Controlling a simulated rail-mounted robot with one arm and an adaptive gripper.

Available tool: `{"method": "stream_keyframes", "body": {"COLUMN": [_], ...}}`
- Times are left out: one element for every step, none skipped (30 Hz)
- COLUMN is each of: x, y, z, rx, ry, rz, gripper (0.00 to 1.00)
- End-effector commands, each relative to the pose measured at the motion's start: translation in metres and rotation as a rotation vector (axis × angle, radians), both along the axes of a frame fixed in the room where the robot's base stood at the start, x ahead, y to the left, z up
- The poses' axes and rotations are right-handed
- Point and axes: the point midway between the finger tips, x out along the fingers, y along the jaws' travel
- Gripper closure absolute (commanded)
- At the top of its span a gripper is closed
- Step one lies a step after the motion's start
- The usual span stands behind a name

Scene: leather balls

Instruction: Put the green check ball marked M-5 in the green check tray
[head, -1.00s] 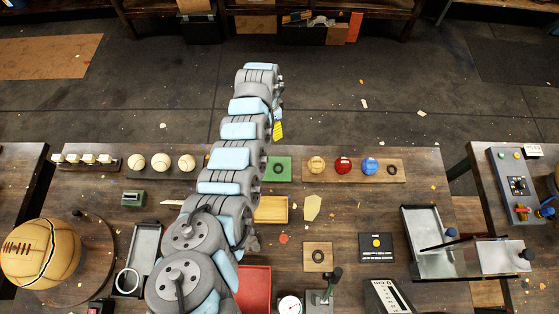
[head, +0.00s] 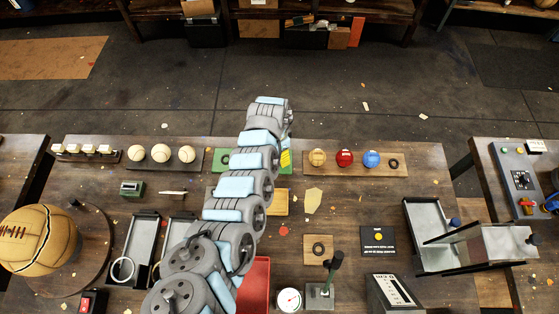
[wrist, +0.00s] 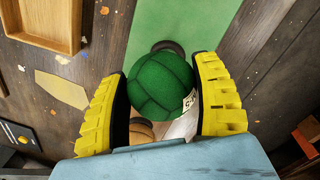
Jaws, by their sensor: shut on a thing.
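The green ball (wrist: 160,85) sits between the two yellow-padded fingers of my gripper (wrist: 165,100) in the wrist view. My gripper is shut on it. A white label shows at the ball's right edge; its mark is cut off and unreadable. The green tray (wrist: 195,25) lies beyond and below the ball, with a dark ring (wrist: 168,46) partly hidden behind it. In the head view the green tray (head: 213,164) is partly covered by my arm. A yellow finger of my gripper (head: 285,158) shows at its right end; the ball is hidden there.
Right of the green tray, a wooden rack (head: 350,170) holds a tan ball (head: 317,157), a red ball (head: 344,157), a blue ball (head: 371,158) and an empty ring. Left is a rack with white balls (head: 161,153). A wooden tray (wrist: 45,15) lies close by.

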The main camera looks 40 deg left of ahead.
Motion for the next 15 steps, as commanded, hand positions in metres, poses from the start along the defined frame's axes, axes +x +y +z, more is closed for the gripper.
{"method": "stream_keyframes", "body": {"x": [0.0, -0.001, -0.001, -0.001, -0.001, -0.001, -0.001, -0.001, -0.001, -0.001, -0.001, -0.001, -0.001, -0.001, -0.001], "y": [0.003, 0.003, 0.004, 0.004, 0.004, 0.004, 0.004, 0.004, 0.004, 0.004, 0.004, 0.004, 0.004, 0.004, 0.004], "z": [-0.012, -0.015, -0.018, -0.02, -0.021, -0.022, -0.022, -0.022, -0.021, -0.021, -0.02, -0.02, -0.02, -0.02, -0.02], "rx": [0.003, 0.002, 0.003, 0.002, 0.002, 0.002, 0.002, 0.002, 0.002, 0.002, 0.002, 0.002, 0.002, 0.002, 0.002], "ry": [-0.001, -0.002, -0.002, -0.002, -0.002, -0.002, -0.002, -0.002, -0.002, -0.002, -0.002, -0.002, -0.002, -0.002, -0.002], "rz": [0.003, 0.004, 0.006, 0.006, 0.006, 0.006, 0.006, 0.006, 0.006, 0.006, 0.006, 0.005, 0.005, 0.005, 0.005], "gripper": [0.73, 0.73, 0.73, 0.73, 0.73, 0.73, 0.73, 0.73, 0.73, 0.73, 0.73, 0.73, 0.73, 0.73, 0.3]}}
